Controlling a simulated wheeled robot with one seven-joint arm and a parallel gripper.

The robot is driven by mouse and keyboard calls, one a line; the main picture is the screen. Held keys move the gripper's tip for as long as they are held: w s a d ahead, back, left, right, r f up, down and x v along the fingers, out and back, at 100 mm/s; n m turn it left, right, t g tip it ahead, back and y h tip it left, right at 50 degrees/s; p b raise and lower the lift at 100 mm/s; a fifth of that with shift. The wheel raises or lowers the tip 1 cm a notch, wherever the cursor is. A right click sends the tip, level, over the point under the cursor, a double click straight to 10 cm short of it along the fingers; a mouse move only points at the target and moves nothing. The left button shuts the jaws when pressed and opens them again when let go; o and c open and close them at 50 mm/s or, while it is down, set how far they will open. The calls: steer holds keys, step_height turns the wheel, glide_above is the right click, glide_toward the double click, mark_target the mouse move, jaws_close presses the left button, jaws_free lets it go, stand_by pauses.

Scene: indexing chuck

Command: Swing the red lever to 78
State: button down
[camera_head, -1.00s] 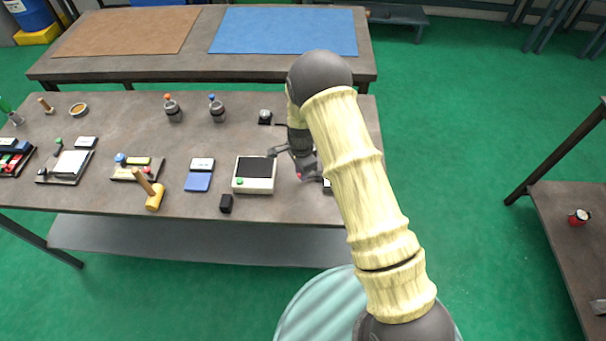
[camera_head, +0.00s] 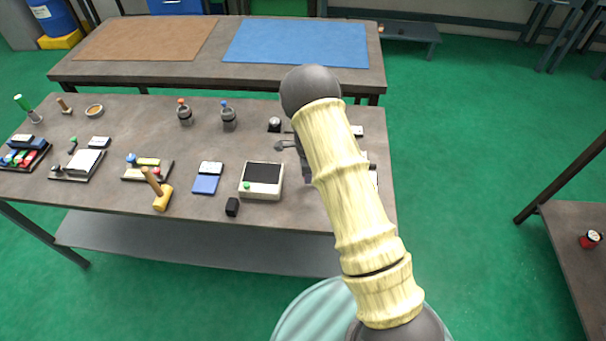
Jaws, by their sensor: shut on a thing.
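My gripper (camera_head: 290,146) is at the right part of the bench, mostly behind my own yellowish arm. Only a grey piece of it shows to the left of the arm, and its fingertips are hidden. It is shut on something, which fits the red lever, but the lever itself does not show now. The chuck and its scale are also hidden or too small to read. A pale-edged block (camera_head: 373,180) peeks out to the right of my arm, and I cannot tell whether it belongs to the chuck.
A mallet (camera_head: 161,196) and two knobbed canisters (camera_head: 184,113) are farther left.

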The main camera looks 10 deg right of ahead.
steer(key=shift+w+a, duration=0.1)
steer(key=c, duration=1.3)
jaws_free()
steer(key=shift+o, duration=0.2)
steer(key=shift+r, duration=0.1)
step_height(320, 180, up, 17)
steer(key=b, duration=0.2)
steer(key=shift+r, duration=0.15)
